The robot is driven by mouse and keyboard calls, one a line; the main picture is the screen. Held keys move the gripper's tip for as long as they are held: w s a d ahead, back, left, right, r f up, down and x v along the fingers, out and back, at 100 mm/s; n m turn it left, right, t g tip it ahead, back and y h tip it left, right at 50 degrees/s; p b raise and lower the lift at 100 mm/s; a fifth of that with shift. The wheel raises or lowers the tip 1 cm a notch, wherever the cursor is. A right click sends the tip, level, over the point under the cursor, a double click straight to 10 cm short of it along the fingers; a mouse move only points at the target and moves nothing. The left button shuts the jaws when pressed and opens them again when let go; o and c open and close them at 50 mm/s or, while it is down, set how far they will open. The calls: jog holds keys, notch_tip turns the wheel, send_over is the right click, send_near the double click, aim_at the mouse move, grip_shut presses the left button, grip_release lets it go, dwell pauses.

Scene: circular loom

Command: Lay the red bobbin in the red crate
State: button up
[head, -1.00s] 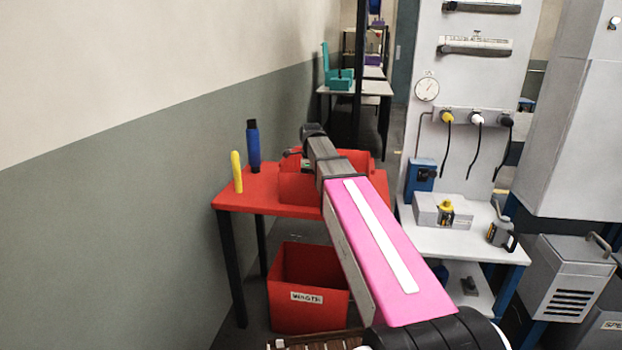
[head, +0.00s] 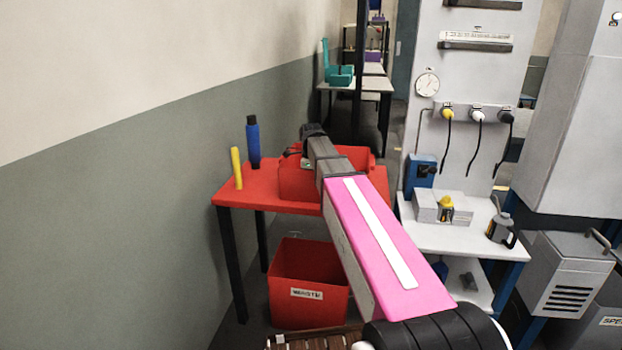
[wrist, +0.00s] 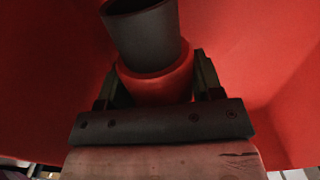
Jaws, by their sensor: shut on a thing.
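The red bobbin (wrist: 155,88) is between the two fingers of my gripper (wrist: 158,80) in the wrist view, with a dark cylindrical end (wrist: 145,35) pointing up and away. My gripper is shut on it. Red walls and a red surface of the red crate (wrist: 50,60) surround it in the wrist view. In the head view the red crate (head: 296,186) stands on the red table, and my gripper (head: 306,158) is over its left part. The bobbin is hidden there. I cannot tell whether it touches the crate's floor.
A yellow bobbin (head: 236,168) and a blue bobbin (head: 253,142) stand upright on the red table (head: 260,204), left of the crate. A labelled red bin (head: 308,312) is on the floor below. A white workbench (head: 450,237) stands to the right, a wall to the left.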

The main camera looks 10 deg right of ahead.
jog(key=shift+s+d+f, duration=0.1)
jog(key=shift+f, duration=0.4)
jog(key=o, duration=1.6)
jog(key=shift+f, duration=0.15)
jog(key=shift+o, duration=0.2)
notch_tip(320, 180, up, 11)
jog(key=shift+f, duration=0.1)
